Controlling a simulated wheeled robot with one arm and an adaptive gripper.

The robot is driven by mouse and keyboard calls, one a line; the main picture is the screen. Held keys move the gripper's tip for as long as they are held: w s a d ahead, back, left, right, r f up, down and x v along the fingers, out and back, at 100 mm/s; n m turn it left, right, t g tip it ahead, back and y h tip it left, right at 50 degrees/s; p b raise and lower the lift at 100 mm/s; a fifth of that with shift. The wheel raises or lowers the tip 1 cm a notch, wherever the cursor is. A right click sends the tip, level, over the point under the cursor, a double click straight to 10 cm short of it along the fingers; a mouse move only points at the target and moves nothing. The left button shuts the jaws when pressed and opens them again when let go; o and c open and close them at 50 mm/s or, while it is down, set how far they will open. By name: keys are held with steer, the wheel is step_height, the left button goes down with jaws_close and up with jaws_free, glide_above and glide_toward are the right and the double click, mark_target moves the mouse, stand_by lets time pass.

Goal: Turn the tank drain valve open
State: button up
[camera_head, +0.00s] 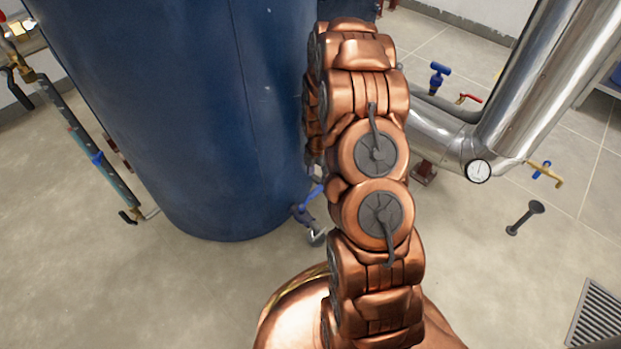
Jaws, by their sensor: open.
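The tank drain valve (302,213) sits low on the right side of the big blue tank (215,110). It has a blue lever handle (315,194) slanting up to the right and a grey outlet (318,237) bent toward the floor. My copper arm stands just right of the valve, and the handle's upper end lies close to the arm's left edge. Some arm parts show behind the front links, above the handle. I cannot make out my gripper or its fingers, so any contact with the handle cannot be seen.
Thin pipes (85,150) run left of the tank. A floor grate (600,318) is at lower right. The left floor is clear.

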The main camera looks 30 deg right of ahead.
mark_target(317, 189)
steer(key=shift+f+b, duration=1.25)
steer(key=shift+f, duration=2.35)
steer(key=shift+s, duration=0.1)
jaws_close()
